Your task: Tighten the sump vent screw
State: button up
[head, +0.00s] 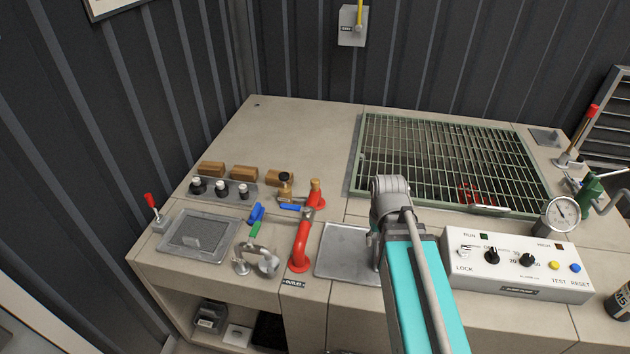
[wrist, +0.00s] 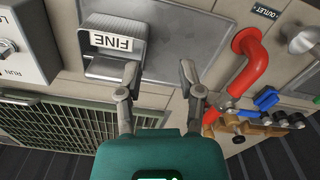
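I cannot pick out the sump vent screw for certain in either view. A green-framed grating (head: 445,160) covers an opening at the back of the bench, with something red showing below it; the grating also shows at lower left in the wrist view (wrist: 70,122). My gripper (wrist: 160,70) is open and empty in the wrist view, its two fingers well apart. It hangs above the bench between the grating and a grey tray. A grey holder marked FINE (wrist: 112,42) is just beyond the left finger. In the head view my arm hides the gripper.
A red outlet pipe (head: 301,245) rises left of the grey tray (head: 340,262). It also shows at right in the wrist view (wrist: 250,65). A control box (head: 515,262), a gauge (head: 560,215) and a red-handled lever (head: 580,135) stand on the right. The back left bench top is clear.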

jog(key=shift+o, duration=1.4)
jog(key=w+a+r+n+p, duration=0.1)
jog(key=w+a+n, duration=0.3)
jog(key=w, duration=0.5)
jog(key=w+a+r+n+p, duration=0.1)
jog(key=w+n, duration=0.4)
jog(key=w, duration=0.5)
jog(key=a+r, duration=0.1)
jog(key=a, duration=0.1)
jog(key=shift+w+a+n+p, duration=0.25)
jog(key=shift+a+n+p, duration=0.1)
jog(key=shift+a+n, duration=0.05)
notch_tip(320, 180, up, 2)
jog(key=n+p, duration=0.2)
jog(key=n, duration=0.7)
send_over(315, 180)
jog(key=shift+f, duration=0.2)
notch_tip(315, 180, down, 13)
jog(key=b, duration=1.3)
jog(key=shift+f+b, duration=0.2)
jog(key=shift+b, duration=0.15)
grip_shut()
